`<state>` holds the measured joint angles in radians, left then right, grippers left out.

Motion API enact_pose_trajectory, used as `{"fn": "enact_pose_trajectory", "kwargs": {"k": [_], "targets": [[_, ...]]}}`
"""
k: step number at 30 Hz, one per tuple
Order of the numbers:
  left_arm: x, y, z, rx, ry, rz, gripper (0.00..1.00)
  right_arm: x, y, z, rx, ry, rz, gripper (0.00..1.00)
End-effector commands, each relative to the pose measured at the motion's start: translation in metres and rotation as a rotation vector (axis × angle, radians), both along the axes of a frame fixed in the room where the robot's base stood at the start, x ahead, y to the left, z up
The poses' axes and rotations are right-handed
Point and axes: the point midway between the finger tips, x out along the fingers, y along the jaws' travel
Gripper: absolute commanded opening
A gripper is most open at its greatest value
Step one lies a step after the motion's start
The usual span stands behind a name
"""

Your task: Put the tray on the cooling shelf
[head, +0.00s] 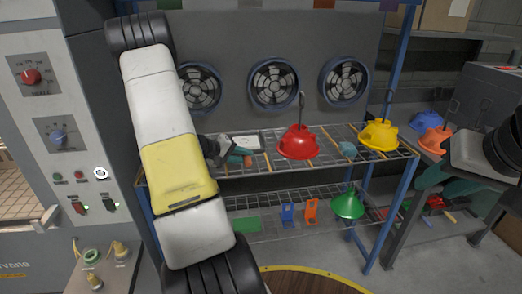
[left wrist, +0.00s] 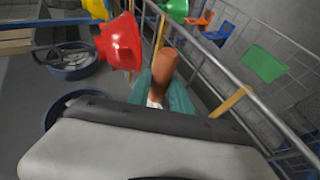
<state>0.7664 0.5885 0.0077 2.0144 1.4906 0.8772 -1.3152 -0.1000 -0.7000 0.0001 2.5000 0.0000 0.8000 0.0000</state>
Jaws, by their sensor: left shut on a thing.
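A flat pale, grey-rimmed piece that looks like the tray (head: 260,141) lies at the left of the upper wire shelf (head: 325,160), in front of the fans. My left gripper (head: 240,159) is just in front of it at the shelf's left end. In the left wrist view its teal fingers (left wrist: 160,92) are shut on an orange-brown, rounded handle (left wrist: 164,66). Whether this handle belongs to the pale piece cannot be told. My right gripper (head: 453,187) is at the right edge, apart from the shelf; its jaws are unclear.
A red hood (head: 298,143) and a yellow hood (head: 379,135) stand on the upper shelf. A green hood (head: 347,205) is below. Several fans (head: 274,84) line the back panel. A blue post (head: 399,200) bounds the shelf at right. A control panel (head: 68,130) stands at left.

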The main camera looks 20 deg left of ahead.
Motion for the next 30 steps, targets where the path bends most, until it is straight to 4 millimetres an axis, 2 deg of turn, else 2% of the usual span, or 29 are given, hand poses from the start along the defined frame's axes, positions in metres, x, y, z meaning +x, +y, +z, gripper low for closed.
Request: {"fn": "enact_pose_trajectory", "kwargs": {"k": [9, 10, 11, 12, 23, 30], "targets": [[0.001, 0.000, -0.001, 0.002, -0.005, -0.001, 0.00, 0.000, 0.000, 0.000, 0.000, 0.000, 0.000, 0.38], [0.000, 0.000, -0.003, 0.001, -0.001, 0.000, 0.27, 0.000, 0.000, 0.000, 0.000, 0.000, 0.000, 0.38], [0.000, 0.000, -0.002, 0.001, -0.002, 0.000, 0.33, 0.000, 0.000, 0.000, 0.000, 0.000, 0.000, 0.38], [0.000, 0.000, -0.002, 0.001, -0.002, 0.000, 0.34, 0.000, 0.000, 0.000, 0.000, 0.000, 0.000, 0.38], [-0.002, 0.002, 0.002, 0.002, -0.002, 0.001, 0.34, 0.000, 0.000, 0.000, 0.000, 0.000, 0.000, 0.38], [-0.033, 0.022, 0.023, 0.004, -0.003, 0.003, 0.34, 0.000, 0.000, 0.000, 0.000, 0.000, 0.000, 0.38]]}}
